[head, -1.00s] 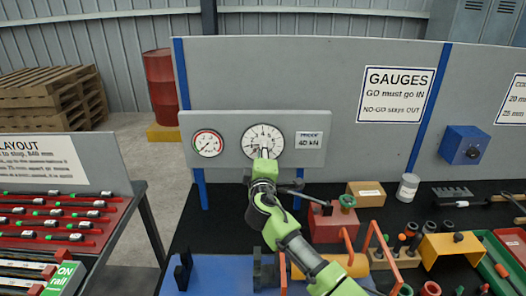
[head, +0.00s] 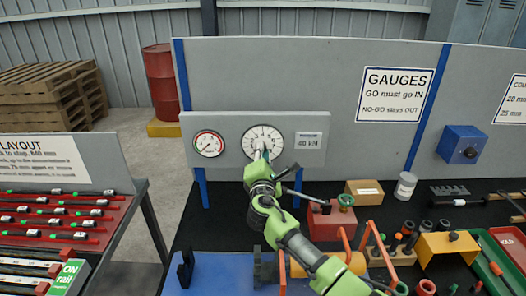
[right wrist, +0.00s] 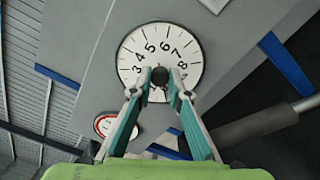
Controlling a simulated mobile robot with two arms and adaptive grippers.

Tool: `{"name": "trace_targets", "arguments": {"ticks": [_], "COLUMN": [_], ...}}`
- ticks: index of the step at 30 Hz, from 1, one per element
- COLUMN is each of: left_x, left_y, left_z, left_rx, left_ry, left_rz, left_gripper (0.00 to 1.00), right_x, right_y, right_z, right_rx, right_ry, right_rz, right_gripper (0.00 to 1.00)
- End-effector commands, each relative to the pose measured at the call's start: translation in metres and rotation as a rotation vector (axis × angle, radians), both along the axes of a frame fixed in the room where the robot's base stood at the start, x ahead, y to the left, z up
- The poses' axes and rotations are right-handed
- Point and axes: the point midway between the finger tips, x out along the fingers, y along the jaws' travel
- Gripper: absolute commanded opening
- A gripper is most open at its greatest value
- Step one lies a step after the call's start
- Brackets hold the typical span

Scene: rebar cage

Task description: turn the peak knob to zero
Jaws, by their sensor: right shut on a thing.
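The large white dial (head: 262,143) with black numerals is on the grey gauge panel (head: 232,160). My right gripper (head: 264,154) is in front of the dial's centre. In the right wrist view, the dial (right wrist: 137,62) fills the upper middle, with numerals 3 to 8 readable. There, my right gripper's (right wrist: 160,82) two fingertips are closed on the dark peak knob (right wrist: 160,76) at the dial's centre. The fingers hide part of the dial's lower face, and I cannot tell where the pointer stands. My left gripper is not in view.
A smaller gauge with a red edge (head: 208,143) is left of the dial, and a 40 kN label (head: 311,142) is right of it. A red block (head: 331,222) and a cardboard box (head: 364,192) stand on the black bench, right of my forearm.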

Motion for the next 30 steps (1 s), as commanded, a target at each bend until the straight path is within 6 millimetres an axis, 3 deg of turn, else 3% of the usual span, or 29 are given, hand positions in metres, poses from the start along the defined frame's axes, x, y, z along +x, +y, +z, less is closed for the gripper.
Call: {"name": "trace_targets", "arguments": {"ticks": [16,17,18,30], "left_x": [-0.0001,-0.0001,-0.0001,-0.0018], "left_y": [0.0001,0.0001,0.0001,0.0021], "left_z": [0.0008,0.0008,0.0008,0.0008], "left_rx": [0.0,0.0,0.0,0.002], "left_ry": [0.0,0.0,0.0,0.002], "left_rz": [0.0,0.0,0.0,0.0], "left_gripper": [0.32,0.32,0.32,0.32], "right_x": [-0.0006,-0.0006,-0.0005,-0.0019], "right_y": [0.0004,0.0004,0.0003,0.0002], "right_z": [-0.003,-0.003,-0.0028,-0.001], "right_rx": [-0.024,-0.024,-0.024,-0.021], "right_ry": [0.004,0.004,0.004,0.001], "right_rz": [0.001,0.001,0.001,0.0], "right_gripper": [0.0,0.24,0.33,0.33]}}
